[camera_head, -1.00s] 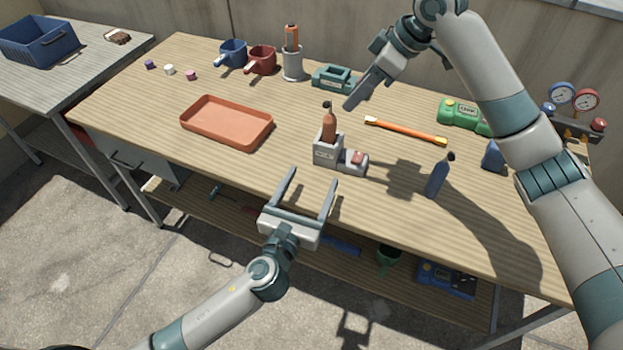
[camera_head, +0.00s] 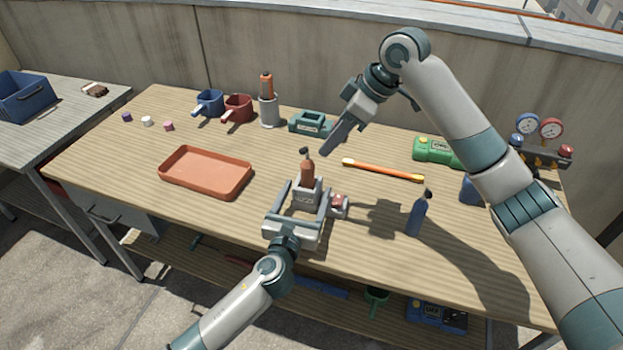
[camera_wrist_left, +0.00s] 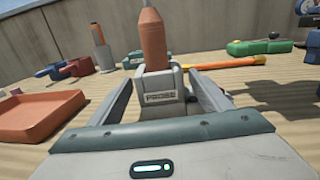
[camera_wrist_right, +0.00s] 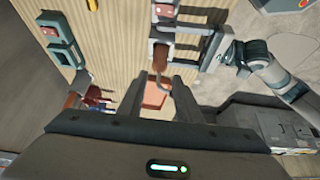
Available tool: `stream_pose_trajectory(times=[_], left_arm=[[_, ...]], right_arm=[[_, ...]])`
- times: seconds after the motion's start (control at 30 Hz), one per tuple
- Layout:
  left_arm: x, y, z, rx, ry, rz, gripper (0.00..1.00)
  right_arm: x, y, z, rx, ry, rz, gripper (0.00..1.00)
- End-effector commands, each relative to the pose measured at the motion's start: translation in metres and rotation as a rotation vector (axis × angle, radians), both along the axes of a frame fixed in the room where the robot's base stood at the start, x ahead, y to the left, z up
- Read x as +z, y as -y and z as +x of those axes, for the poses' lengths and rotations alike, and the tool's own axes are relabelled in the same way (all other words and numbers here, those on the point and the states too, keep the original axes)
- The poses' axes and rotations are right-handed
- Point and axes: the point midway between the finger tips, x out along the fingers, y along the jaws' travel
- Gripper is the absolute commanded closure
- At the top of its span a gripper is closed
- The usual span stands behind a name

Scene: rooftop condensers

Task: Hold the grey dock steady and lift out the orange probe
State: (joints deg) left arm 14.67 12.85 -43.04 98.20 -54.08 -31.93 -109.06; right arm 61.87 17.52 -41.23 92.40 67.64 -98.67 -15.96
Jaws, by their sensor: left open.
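The grey dock (camera_head: 306,196) stands on the workbench, with a "PROBE" label on its front in the left wrist view (camera_wrist_left: 160,98). The orange probe (camera_head: 307,172) stands upright in it, dark tip up; it also shows in the left wrist view (camera_wrist_left: 153,42). My left gripper (camera_head: 309,190) is open and low over the bench, one finger on each side of the dock, with gaps visible in its wrist view. My right gripper (camera_head: 333,148) is in the air behind and right of the probe; its wrist view shows the fingers (camera_wrist_right: 160,84) apart and empty.
An orange tray (camera_head: 205,190) lies left of the dock. A blue bottle (camera_head: 416,216) and an orange bar (camera_head: 383,171) are to the right.

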Motion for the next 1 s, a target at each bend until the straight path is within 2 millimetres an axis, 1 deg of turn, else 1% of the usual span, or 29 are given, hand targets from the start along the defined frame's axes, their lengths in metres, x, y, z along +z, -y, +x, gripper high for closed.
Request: stream_pose_trajectory(times=[0.03,0.1,0.33,0.5,0.8,0.83,0.87,0.9,0.97,1.0], left_arm=[[0.001,0.002,0.009,0.001,0.001,0.001,0.28],[0.001,0.005,0.02,0.001,0.001,0.001,0.28],[0.0,0.011,0.046,0.001,0.0,0.0,0.28],[0.0,0.013,0.054,0.0,0.0,-0.001,0.28],[0.0,0.014,0.055,0.0,0.0,0.0,0.28],[0.0,0.014,0.055,0.0,0.0,0.0,0.31],[0.0,0.014,0.055,0.0,0.0,0.0,0.38],[0.0,0.014,0.055,0.0,0.0,0.0,0.47],[0.0,0.014,0.055,0.0,0.0,0.0,0.62],[0.0,0.014,0.055,0.0,0.0,0.0,0.71]], right_arm=[[0.0,0.0,0.0,0.0,0.0,0.0,0.69],[0.0,0.0,0.0,0.0,0.0,0.0,0.69],[0.0,0.0,0.0,0.0,0.0,0.0,0.69],[0.0,0.0,0.0,0.0,0.0,0.0,0.69],[0.0,0.0,0.0,0.0,0.0,0.0,0.69],[0.0,0.0,0.0,0.0,0.0,0.0,0.69],[0.0,0.0,0.0,0.0,0.0,0.0,0.69],[0.0,0.0,0.0,0.0,0.0,0.0,0.69],[0.0,0.0,0.0,0.0,0.0,0.0,0.69],[0.0,0.0,0.0,0.0,0.0,0.0,0.69]])
